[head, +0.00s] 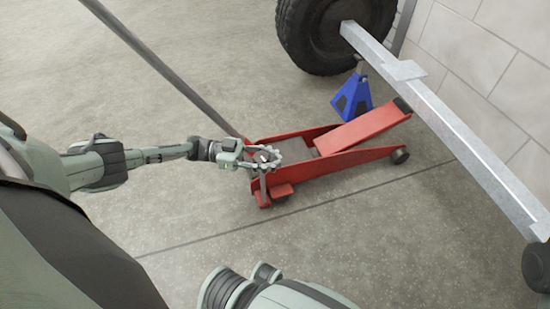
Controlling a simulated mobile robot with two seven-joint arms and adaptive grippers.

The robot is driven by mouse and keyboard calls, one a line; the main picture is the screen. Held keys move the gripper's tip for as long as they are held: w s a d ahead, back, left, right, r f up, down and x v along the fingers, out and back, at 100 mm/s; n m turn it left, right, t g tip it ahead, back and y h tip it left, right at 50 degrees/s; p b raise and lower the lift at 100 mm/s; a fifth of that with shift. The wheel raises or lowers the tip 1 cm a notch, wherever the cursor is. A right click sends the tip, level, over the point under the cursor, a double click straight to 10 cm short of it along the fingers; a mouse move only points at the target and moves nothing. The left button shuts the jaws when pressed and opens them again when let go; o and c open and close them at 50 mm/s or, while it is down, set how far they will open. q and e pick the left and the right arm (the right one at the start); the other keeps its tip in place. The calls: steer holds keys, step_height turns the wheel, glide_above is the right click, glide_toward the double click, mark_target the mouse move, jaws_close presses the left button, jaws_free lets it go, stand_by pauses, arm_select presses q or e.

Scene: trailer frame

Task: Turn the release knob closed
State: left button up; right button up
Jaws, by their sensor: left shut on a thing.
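A red floor jack (362,130) stands on the concrete floor, with its long grey handle (150,58) slanting up to the upper left. My left gripper (268,157) is over the handle end of the jack, its fingers closed around a small light piece there. This piece looks like the release knob (264,158), but it is small and mostly hidden by the fingers. Whether the knob is turned open or closed cannot be told. My right gripper is not in view; part of my right arm shows at the bottom.
A grey metal trailer beam (455,127) runs over the jack's right end toward the lower right. A black tire (318,35) and a blue jack stand (354,95) are behind. A block wall (490,55) bounds the right. Floor in front is clear.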

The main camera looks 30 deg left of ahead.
arm_select(q)
steer(key=shift+s+m+g, duration=0.15)
steer(key=shift+m+g, duration=0.45)
steer(key=shift+g, duration=0.3)
steer(key=shift+s+d+m+g+h, duration=0.15)
steer(key=shift+m+g+h, duration=0.15)
steer(key=shift+g, duration=0.2)
steer(key=o, duration=1.3)
steer(key=shift+n+t, duration=0.4)
steer(key=shift+t, duration=0.2)
